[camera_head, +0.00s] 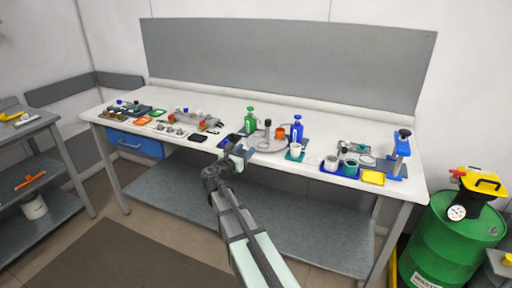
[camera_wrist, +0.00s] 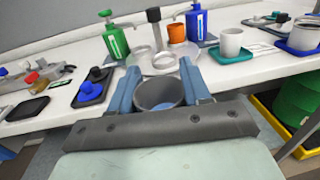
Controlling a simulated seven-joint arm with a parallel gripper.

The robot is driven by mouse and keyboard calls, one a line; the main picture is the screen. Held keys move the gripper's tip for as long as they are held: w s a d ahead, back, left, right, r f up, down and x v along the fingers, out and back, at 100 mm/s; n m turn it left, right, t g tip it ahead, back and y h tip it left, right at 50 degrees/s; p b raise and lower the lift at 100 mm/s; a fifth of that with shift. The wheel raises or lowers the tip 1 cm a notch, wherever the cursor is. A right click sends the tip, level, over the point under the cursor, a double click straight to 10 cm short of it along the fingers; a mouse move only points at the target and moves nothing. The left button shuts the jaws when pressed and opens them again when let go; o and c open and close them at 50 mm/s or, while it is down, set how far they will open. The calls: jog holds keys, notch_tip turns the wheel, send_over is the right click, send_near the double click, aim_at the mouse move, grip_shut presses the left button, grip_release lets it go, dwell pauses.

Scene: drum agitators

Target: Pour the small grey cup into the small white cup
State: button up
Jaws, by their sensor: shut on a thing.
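In the wrist view my gripper (camera_wrist: 160,82) is shut on the small grey cup (camera_wrist: 159,96), one blue finger on each side. The cup's open mouth faces the camera, and its inside looks bluish at the bottom. In the head view my gripper (camera_head: 240,152) is at the table's front edge; the grey cup is hard to make out there. A small white cup (camera_head: 296,149) stands upright on a teal tray right of my gripper; it also shows in the wrist view (camera_wrist: 230,42). Another whitish cup (camera_wrist: 304,35) stands on a blue tray farther right.
Behind the grey cup are a green bottle (camera_head: 250,121), an orange cup (camera_head: 280,133), a blue bottle (camera_head: 297,129) and clear round dishes (camera_wrist: 155,60). A dark tray with blue and black knobs (camera_wrist: 92,88) lies left. A yellow tray (camera_head: 373,178) lies at the right front.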

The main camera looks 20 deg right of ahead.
jog(key=shift+s+d, duration=0.2)
jog(key=w+d+r+m+g+h, duration=0.1)
jog(key=w+d+r+m+g, duration=0.1)
jog(key=w+d+r, duration=0.2)
jog(key=w+d+r+m+g+h, duration=0.1)
jog(key=w+d+r+g, duration=0.2)
jog(key=d, duration=0.8)
jog(key=w+d+r+m+g+h, duration=0.1)
jog(key=w+d+r, duration=0.3)
jog(key=d, duration=0.4)
jog(key=shift+w+d+r+m+g+h, duration=0.1)
jog(key=shift+w+r+m+g+h, duration=0.25)
jog(key=shift+w+m+g, duration=0.5)
jog(key=m+g, duration=0.1)
jog(key=g, duration=0.2)
jog(key=shift+s+d+m, duration=0.15)
jog(key=shift+d+m, duration=0.2)
jog(key=shift+d, duration=0.05)
jog(key=shift+s+f+m+g, duration=0.2)
jog(key=shift+s+m+g, duration=0.6)
jog(key=shift+s+g, duration=0.5)
jog(key=shift+s+f, duration=0.1)
jog(key=shift+s, duration=0.05)
